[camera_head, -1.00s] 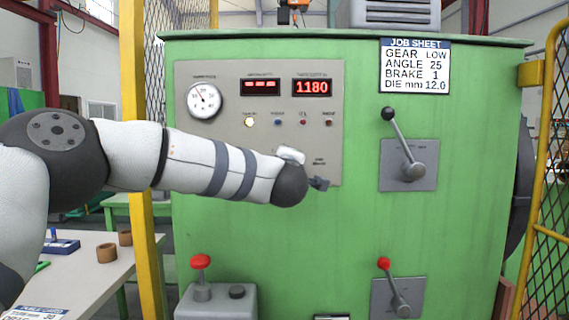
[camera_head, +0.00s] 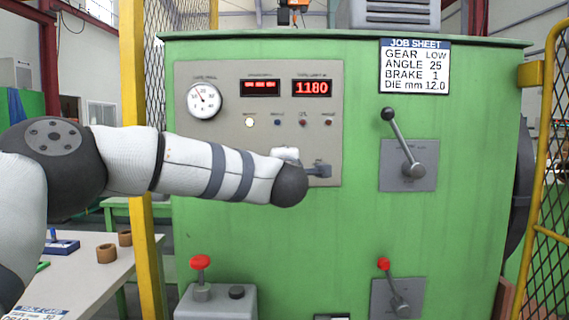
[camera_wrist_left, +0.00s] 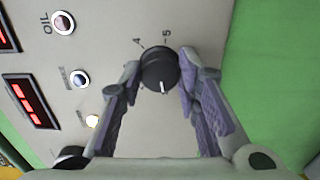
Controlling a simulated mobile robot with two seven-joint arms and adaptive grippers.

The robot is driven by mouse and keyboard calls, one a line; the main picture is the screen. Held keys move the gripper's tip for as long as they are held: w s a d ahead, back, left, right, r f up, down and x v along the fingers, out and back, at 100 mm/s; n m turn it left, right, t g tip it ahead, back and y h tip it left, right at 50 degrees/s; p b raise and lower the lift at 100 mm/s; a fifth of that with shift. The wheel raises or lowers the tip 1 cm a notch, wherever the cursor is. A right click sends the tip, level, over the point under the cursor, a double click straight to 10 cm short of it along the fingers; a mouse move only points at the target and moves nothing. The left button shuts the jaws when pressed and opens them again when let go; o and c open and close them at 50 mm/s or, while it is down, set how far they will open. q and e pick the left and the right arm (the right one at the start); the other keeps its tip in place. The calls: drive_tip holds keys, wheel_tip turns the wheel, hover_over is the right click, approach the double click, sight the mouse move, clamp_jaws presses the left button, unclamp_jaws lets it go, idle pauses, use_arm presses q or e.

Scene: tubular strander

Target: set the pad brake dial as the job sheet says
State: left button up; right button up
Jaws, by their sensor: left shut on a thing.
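The job sheet (camera_head: 414,66) on the green machine reads GEAR LOW, ANGLE 25, BRAKE 1, DIE mm 12.0. A round black dial (camera_wrist_left: 158,66) on the grey panel fills the gap between my left fingers in the left wrist view. Its white pointer mark faces the bottom of that picture. The numbers 4 and 5 show above it; the other numbers are hidden. My left gripper (camera_wrist_left: 162,74) is shut on the dial, one finger on each side. In the head view my left gripper (camera_head: 319,171) is at the panel's lower right, and my arm hides the dial.
The panel holds a round gauge (camera_head: 203,100), a red display reading 1180 (camera_head: 312,88) and several small lamps. A black-knobbed lever (camera_head: 403,145) stands to the right. A yellow post (camera_head: 141,235) stands at left.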

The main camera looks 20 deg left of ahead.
use_arm(q)
drive_tip(key=o, duration=1.2)
drive_tip(key=shift+c, duration=0.2)
drive_tip(key=v, duration=1.2)
